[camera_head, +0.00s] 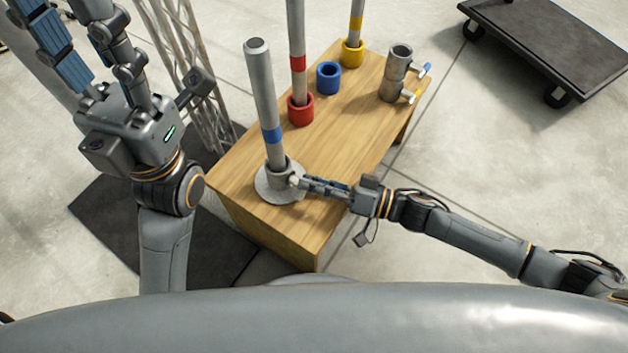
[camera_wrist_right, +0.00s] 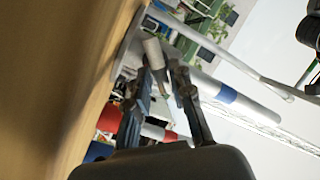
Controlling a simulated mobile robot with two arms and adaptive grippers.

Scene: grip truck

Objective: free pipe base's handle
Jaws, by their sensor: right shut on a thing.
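The pipe base (camera_head: 272,193), a round grey metal plate with a collar, sits on the near end of the wooden table. A grey pipe with a blue band (camera_head: 262,95) stands upright in it; the pipe also shows in the right wrist view (camera_wrist_right: 245,103). My right gripper (camera_head: 298,182) reaches in from the right and is shut on the base's short pale handle (camera_wrist_right: 153,53), whose middle the fingers partly hide. My left gripper (camera_head: 82,35) is raised at the upper left, empty, its fingers apart and partly cut off by the frame.
The wooden table (camera_head: 335,155) also holds a red holder (camera_head: 300,110) with a pipe, a blue holder (camera_head: 328,77), a yellow holder (camera_head: 352,53) with a pipe, and a grey cylinder (camera_head: 395,75) with side handles. A dark cart (camera_head: 555,40) stands at the upper right.

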